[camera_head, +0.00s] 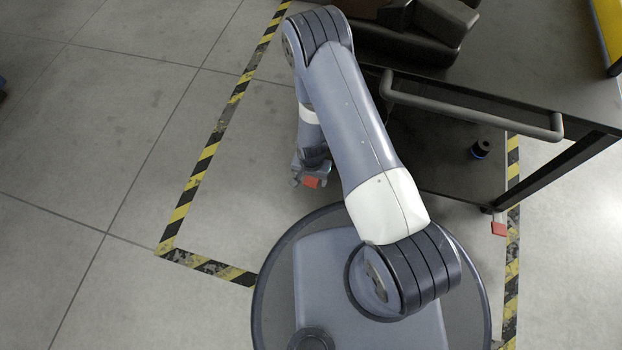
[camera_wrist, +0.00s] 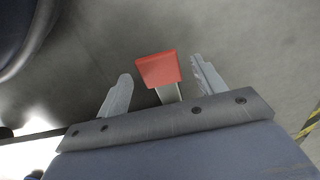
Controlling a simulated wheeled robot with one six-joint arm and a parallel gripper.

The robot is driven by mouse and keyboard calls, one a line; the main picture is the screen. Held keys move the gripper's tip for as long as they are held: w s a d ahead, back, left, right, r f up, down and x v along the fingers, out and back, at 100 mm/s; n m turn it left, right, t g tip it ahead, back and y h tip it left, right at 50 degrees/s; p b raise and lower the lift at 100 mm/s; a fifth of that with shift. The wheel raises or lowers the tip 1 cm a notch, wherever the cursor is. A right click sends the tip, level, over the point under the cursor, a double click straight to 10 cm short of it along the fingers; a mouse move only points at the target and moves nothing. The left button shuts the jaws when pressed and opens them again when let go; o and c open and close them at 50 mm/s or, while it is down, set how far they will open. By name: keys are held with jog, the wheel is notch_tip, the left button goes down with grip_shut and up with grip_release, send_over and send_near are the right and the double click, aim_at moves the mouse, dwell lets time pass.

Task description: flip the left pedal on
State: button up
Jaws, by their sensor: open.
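The left pedal (camera_head: 313,183) is a small red plate near floor level, at the left side of the dark cart. In the wrist view, the red pedal (camera_wrist: 158,70) sits on a pale narrow stem between the two grey fingers. My gripper (camera_wrist: 161,69) is open, with one finger on each side of the pedal. A gap shows on both sides, and I see no contact. In the head view, my gripper (camera_head: 304,171) points down beside the pedal and partly hides it.
A second red pedal (camera_head: 499,229) is at the cart's right corner. The cart (camera_head: 590,95) has a grey handle bar (camera_head: 470,107) and a lower shelf holding a small dark round object (camera_head: 481,149). Yellow-black tape (camera_head: 207,150) marks the floor. Open floor lies left.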

jog(key=shift+f, duration=0.35)
jog(key=shift+c, duration=0.4)
jog(key=c, duration=1.3)
